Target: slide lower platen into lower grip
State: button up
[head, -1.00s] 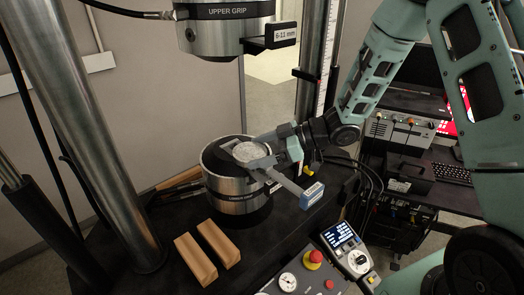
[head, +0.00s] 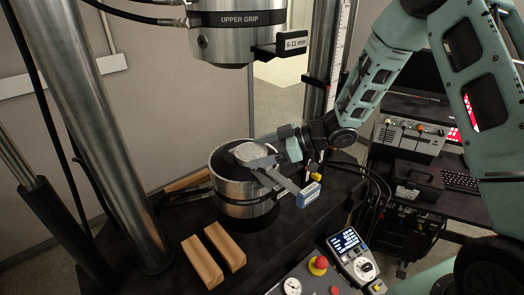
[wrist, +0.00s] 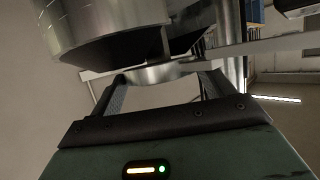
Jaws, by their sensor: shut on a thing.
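The lower platen (head: 247,152) is a light grey disc at the top of the lower grip. My gripper (head: 272,160) is shut on it from the right; in the wrist view a shiny curved metal edge (wrist: 160,74) shows between the fingers. The lower grip (head: 240,191) is a silver cylinder with a dark top and a black band. The disc overlaps its opening in the head view; I cannot tell how deep it is seated. A grey bar with a blue end block (head: 309,194) sticks out toward the front right; its joint is hidden.
The upper grip (head: 225,40) hangs above, with a tagged block (head: 292,43) on its right. Steel columns (head: 100,140) flank the space. Two wooden blocks (head: 214,256) lie in front. A control panel with a red button (head: 318,263) stands at front right.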

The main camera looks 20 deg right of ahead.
aim_at(252, 146)
jog(key=shift+w+r, duration=0.1)
jog(key=shift+w+a+p, duration=0.25)
jog(key=shift+w+a, duration=0.1)
jog(key=shift+w, duration=0.4)
jog(key=shift+w+a+p, duration=0.2)
jog(key=shift+w+a, duration=0.1)
jog(key=shift+w, duration=0.45)
jog(key=o, duration=1.8)
jog(key=shift+c, duration=0.2)
jog(key=shift+s, duration=0.1)
jog(key=shift+d, duration=0.1)
